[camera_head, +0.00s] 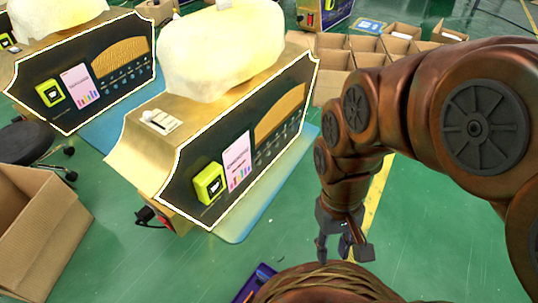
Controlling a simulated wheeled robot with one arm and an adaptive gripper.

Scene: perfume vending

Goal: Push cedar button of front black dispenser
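The nearest dispenser (240,190) stands in the middle of the view, with a black front panel edged in white and gold sides. Its panel carries a yellow-green box (209,184), a white and pink label (238,161), a gold plate (280,113) and a row of small round buttons (277,142). The button names are too small to read, so I cannot tell which is cedar. My gripper (341,246) hangs to the right of the dispenser, pointing down and apart from it. Its fingers look spread, with nothing seen between them.
A similar black-fronted dispenser (85,78) stands behind at the upper left. An open cardboard box (35,235) is at the lower left, by a black stool (27,142). Several cardboard boxes (335,75) stand at the back. Green floor (440,245) is clear at the right.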

